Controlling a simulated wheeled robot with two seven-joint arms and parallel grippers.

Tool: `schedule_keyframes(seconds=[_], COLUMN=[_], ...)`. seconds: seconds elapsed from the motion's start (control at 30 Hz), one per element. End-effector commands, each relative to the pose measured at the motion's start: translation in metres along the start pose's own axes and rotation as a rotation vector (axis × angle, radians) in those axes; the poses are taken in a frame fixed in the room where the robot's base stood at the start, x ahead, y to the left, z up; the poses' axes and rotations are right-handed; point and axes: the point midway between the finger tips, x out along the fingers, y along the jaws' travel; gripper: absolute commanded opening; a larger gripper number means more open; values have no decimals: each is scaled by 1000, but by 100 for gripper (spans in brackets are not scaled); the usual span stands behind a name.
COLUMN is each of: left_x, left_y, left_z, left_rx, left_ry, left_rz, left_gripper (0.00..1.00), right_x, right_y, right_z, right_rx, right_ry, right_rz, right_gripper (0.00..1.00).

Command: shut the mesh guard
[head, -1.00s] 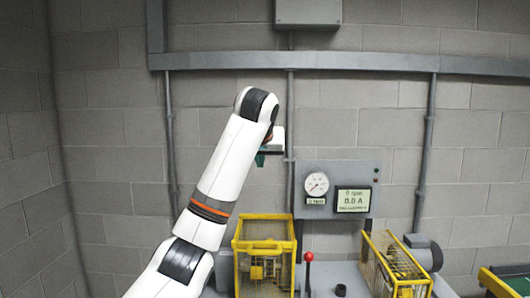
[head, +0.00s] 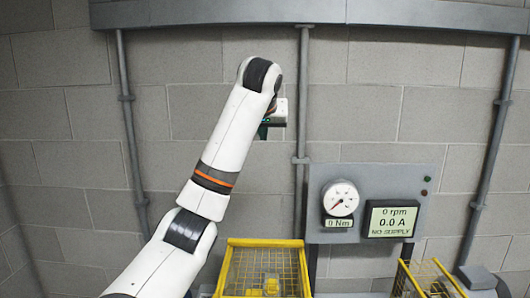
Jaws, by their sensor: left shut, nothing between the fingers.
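A yellow-framed mesh guard (head: 265,243) stands at the bottom centre of the head view, cut off by the lower edge. A second yellow-framed mesh guard (head: 404,274) shows at the bottom right, with a slanting top edge and its lower part out of view. I cannot tell which guard the task means or how far either stands open. My left gripper (head: 264,131) is shut and empty, raised in front of the wall, well above the first guard in the picture and apart from both. Its fingers are partly hidden by my wrist. My right gripper is not in view.
Grey conduits (head: 303,100) run up the block wall. A grey motor-like body (head: 476,277) sits at far right.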

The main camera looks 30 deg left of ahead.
Motion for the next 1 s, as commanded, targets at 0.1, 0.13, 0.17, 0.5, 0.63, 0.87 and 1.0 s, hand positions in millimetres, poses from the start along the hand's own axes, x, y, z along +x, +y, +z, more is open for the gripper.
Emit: schedule_keyframes(seconds=[0.1,0.13,0.17,0.5,0.63,0.87,1.0], left_x=[2,4,6,64,89,93,89], left_y=[0,0,0,0,0,0,0], left_z=[0,0,0,3,2,-17,-29], left_rx=[1,1,1,2,1,2,1], left_ry=[1,2,3,6,6,0,0], left_rz=[0,1,2,3,3,0,1], left_gripper=[0,0,0,0,0,0,0], right_x=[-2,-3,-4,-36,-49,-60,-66], right_y=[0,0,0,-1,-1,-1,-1], right_z=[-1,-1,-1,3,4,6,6], right_rx=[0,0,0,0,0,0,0], right_ry=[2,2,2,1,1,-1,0], right_rz=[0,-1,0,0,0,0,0], right_gripper=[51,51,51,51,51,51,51])
